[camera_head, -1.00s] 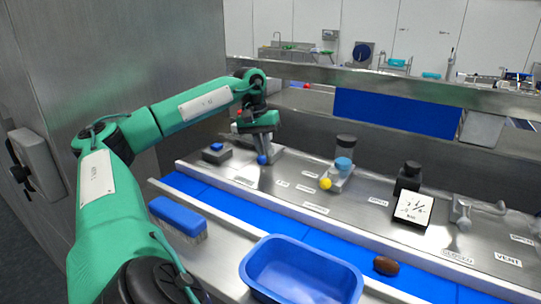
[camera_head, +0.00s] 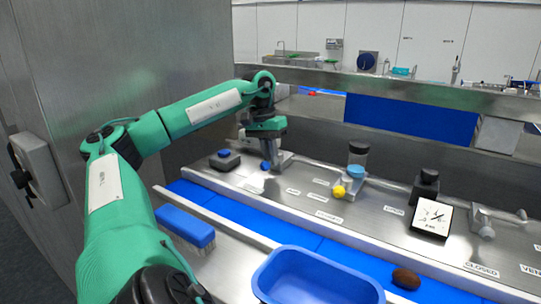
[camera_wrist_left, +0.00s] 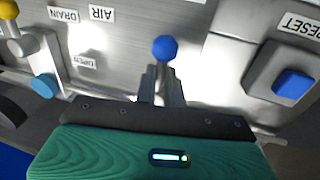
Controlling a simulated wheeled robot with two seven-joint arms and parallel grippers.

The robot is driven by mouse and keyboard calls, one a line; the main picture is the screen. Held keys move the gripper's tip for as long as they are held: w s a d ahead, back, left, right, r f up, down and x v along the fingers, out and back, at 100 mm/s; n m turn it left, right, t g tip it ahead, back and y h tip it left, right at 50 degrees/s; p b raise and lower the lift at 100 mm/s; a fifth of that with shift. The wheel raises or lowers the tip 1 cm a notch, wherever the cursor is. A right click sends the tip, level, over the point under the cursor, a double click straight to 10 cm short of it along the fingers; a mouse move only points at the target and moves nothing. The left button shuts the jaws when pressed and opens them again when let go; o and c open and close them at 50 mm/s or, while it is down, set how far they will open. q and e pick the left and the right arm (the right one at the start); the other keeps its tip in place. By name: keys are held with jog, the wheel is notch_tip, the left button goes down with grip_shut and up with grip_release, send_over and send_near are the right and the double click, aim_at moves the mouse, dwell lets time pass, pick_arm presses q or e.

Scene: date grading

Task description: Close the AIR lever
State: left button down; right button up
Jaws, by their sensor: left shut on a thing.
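The AIR lever's blue ball knob (camera_head: 265,166) shows at the left of the steel panel, just beside my left gripper's fingertips. The knob also shows in the left wrist view (camera_wrist_left: 165,47), sticking out past the fingers. My left gripper (camera_head: 273,160) points down and is shut on the lever; its fingers (camera_wrist_left: 161,82) cover most of the lever's arm. The AIR label (camera_wrist_left: 101,14) and an OPEN label (camera_wrist_left: 85,61) lie left of the knob in the wrist view. No CLOSED label for this lever is readable. My right gripper is not in view.
The RESET button (camera_wrist_left: 294,84) on its dark box stands close to the gripper. A yellow-knobbed lever (camera_head: 339,191), a gauge (camera_head: 432,218) and another lever (camera_head: 487,232) lie to the right. A brush (camera_head: 186,226), blue tub (camera_head: 318,278) and brown date (camera_head: 406,278) are nearer.

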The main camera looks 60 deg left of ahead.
pick_arm(q)
jog(key=c, duration=1.5)
grip_release()
jog(key=shift+a, duration=0.1)
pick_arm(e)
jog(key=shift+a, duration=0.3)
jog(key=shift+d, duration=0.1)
